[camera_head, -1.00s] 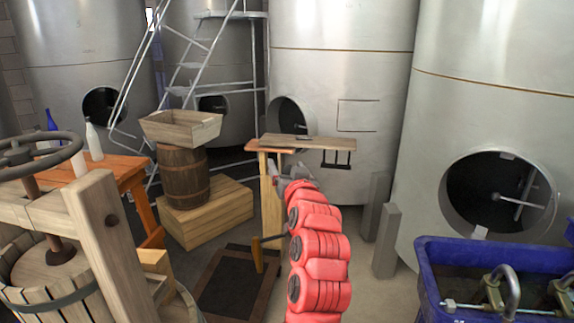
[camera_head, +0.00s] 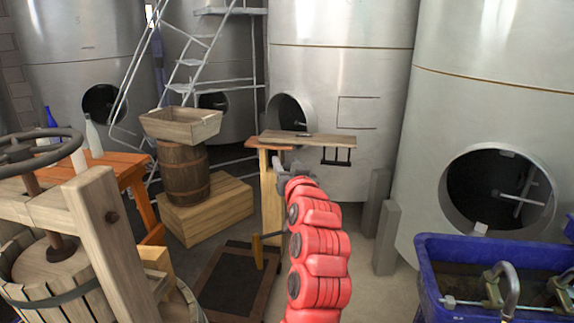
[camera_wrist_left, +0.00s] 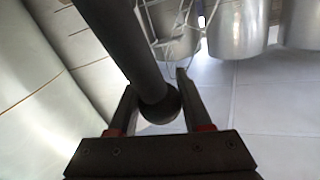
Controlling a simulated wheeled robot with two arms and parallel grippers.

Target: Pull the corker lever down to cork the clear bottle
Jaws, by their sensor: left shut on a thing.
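My left gripper (camera_head: 276,167) is at the end of my red arm, in front of the wooden stand. In the left wrist view its two fingers (camera_wrist_left: 157,88) are shut on a dark lever (camera_wrist_left: 120,40), just above the round knob (camera_wrist_left: 160,105) at its end. The lever slants up and to the left from the fingers. In the head view the lever is too small or hidden to make out. A pale bottle (camera_head: 94,140) stands upright on the orange table; I cannot tell whether it is the clear bottle. No bottle shows at the gripper. My right gripper is out of view.
A wooden stand (camera_head: 271,200) with a plank shelf (camera_head: 325,141) stands behind my gripper. A barrel (camera_head: 183,176) on a crate is to its left, and a wooden press (camera_head: 108,235) is nearer left. A blue bin (camera_head: 480,245) is at right. Steel tanks line the back.

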